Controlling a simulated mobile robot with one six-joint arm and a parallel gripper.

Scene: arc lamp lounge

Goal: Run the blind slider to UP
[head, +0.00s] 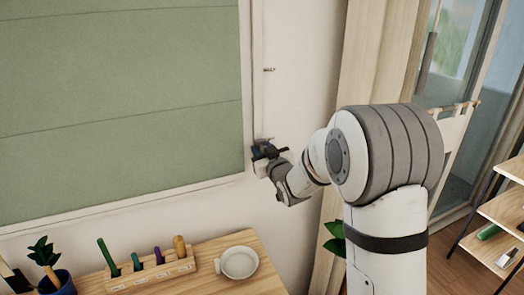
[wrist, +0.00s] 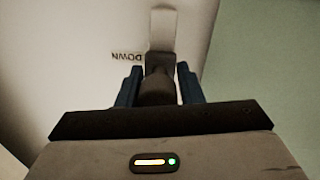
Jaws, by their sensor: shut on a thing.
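The blind slider is a dark knob (wrist: 158,87) at the DOWN mark of a pale vertical track (wrist: 163,28) in the wrist view. The upside-down word DOWN (wrist: 127,57) is printed beside it. My gripper (wrist: 160,86) has its two blue fingers on either side of the knob, shut on it. In the head view my gripper (head: 264,150) is at the lower end of the wall track (head: 257,75), and the knob is mostly hidden by it. A small mark (head: 269,69) sticks out higher up by the track. The green blind (head: 120,95) hangs to the left, lowered.
A wooden table (head: 215,275) stands below, with a white dish (head: 239,263), a wooden rack (head: 150,274) of coloured pegs and a potted plant (head: 57,282). A wooden panel (head: 365,60) and open shelves (head: 495,215) are at right. The wall above my gripper looks clear.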

